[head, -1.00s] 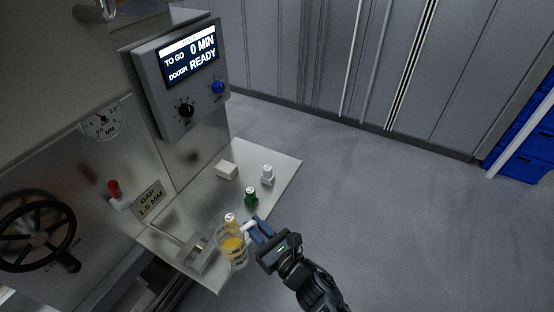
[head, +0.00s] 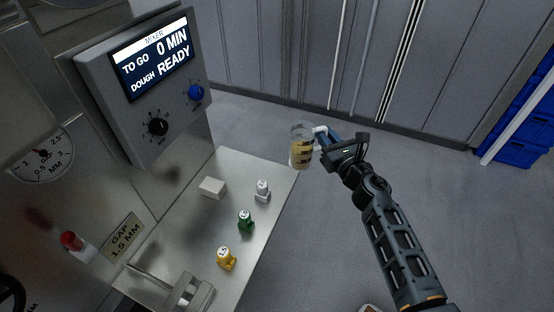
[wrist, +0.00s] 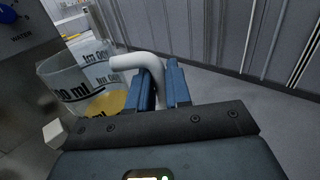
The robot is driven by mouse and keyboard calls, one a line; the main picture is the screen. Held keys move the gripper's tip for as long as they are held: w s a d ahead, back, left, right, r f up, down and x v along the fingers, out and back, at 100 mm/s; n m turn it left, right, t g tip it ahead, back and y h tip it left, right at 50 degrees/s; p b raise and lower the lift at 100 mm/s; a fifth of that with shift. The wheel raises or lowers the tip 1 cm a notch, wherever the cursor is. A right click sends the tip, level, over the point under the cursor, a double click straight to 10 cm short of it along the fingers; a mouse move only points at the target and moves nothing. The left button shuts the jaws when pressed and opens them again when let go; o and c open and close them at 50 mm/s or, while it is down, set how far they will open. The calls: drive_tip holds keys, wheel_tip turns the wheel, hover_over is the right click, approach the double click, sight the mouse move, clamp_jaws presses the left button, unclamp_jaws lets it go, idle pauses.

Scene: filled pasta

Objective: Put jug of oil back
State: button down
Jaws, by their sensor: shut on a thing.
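The jug of oil (head: 301,150) is clear with dark markings and yellow oil in its lower part. In the head view it is in the air past the right edge of the metal shelf. My gripper (head: 326,138) is on its right side, shut on the white handle. In the wrist view the jug (wrist: 85,88) is at left, with its white handle (wrist: 135,62) running between the fingers of my gripper (wrist: 162,85). The jug looks roughly upright in the head view.
The metal shelf (head: 186,226) bears a white block (head: 212,188) and small white (head: 262,190), green (head: 245,221) and yellow (head: 227,258) containers. A metal bracket (head: 188,292) is at its front. The mixer panel (head: 145,85) rises behind. Blue crates (head: 530,140) stand far right.

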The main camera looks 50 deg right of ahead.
drive_tip(key=w+a+f+b, duration=0.1)
drive_tip(key=w+f+b, duration=0.8)
drive_tip(key=w+f, duration=0.1)
drive_tip(key=shift+w+a+f, duration=0.2)
drive_tip(key=shift+a, duration=0.1)
drive_tip(key=shift+b, duration=0.3)
drive_tip(key=shift+f, duration=0.2)
drive_tip(key=c, duration=1.1)
unclamp_jaws()
drive_tip(key=shift+o, duration=0.2)
drive_tip(key=shift+r, duration=0.15)
